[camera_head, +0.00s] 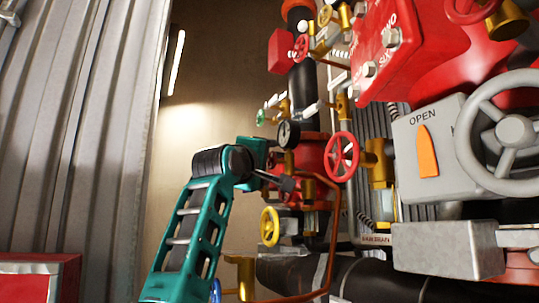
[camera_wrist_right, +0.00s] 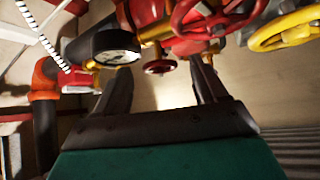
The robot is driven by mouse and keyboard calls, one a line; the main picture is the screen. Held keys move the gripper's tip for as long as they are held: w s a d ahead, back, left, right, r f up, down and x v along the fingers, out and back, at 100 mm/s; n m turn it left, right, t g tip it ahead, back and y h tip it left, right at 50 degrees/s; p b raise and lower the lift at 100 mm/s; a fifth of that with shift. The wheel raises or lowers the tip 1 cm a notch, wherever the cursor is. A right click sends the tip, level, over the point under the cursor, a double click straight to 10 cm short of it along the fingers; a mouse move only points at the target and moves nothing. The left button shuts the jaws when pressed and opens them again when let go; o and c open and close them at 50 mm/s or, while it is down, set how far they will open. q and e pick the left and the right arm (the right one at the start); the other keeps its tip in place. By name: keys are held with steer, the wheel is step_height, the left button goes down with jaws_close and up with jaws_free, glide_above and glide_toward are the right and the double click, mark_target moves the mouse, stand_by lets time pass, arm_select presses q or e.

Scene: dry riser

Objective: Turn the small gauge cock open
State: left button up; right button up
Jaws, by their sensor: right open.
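A round pressure gauge (camera_head: 288,133) with a dark rim stands among the red and brass pipework in the head view. It shows at the upper left in the right wrist view (camera_wrist_right: 117,45). A small dark red handwheel (camera_wrist_right: 158,67) lies in the gap between the fingers in that view, apart from both. I cannot tell for sure which small fitting is the gauge cock; my gripper may hide part of it in the head view. My right gripper (camera_head: 281,181) is in front of the pipework, below the gauge. In the wrist view its fingers (camera_wrist_right: 162,84) are open and empty.
A red handwheel (camera_head: 341,156) and a yellow handwheel (camera_head: 269,226) are close to my right gripper. A grey box with an orange pointer (camera_head: 427,152) and a large grey handwheel (camera_head: 514,132) stand at right. A corrugated wall (camera_head: 75,120) fills the left.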

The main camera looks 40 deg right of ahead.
steer(key=shift+x, duration=0.9)
steer(key=c, duration=1.1)
steer(key=shift+o, duration=0.2)
steer(key=shift+a+n, duration=0.1)
steer(key=shift+n, duration=0.3)
steer(key=n+y, duration=0.1)
steer(key=n+g+y, duration=0.1)
steer(key=n+y, duration=0.1)
steer(key=shift+r, duration=0.35)
steer(key=n+g+y, duration=0.2)
steer(key=n+y, duration=0.1)
steer(key=shift+r+n, duration=0.15)
steer(key=shift+n, duration=0.15)
steer(key=shift+w+g+y, duration=0.1)
steer(key=shift+g+y, duration=0.3)
